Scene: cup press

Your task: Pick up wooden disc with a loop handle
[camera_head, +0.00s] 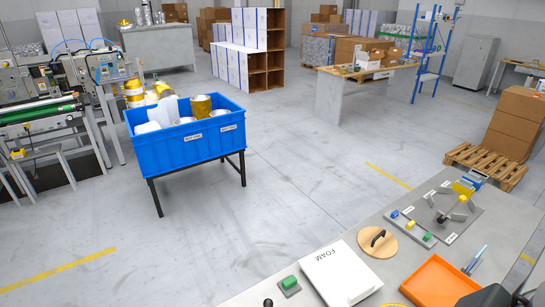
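The wooden disc (368,248) lies flat on the grey worktable (256,288) at the lower right. It is round and light tan, with a dark loop handle (378,237) standing up from its top. Nothing touches the handle. The disc sits just behind and to the right of the white FOAM box (341,275). I cannot make out either of my grippers. Dark shapes (485,297) at the bottom right edge are cut off, and I cannot tell what they are.
An orange tray (437,283) stands to the right in front of the disc. A grey fixture plate (412,228) with coloured blocks lies behind it on the right. A green button block (289,284) is left of the box.

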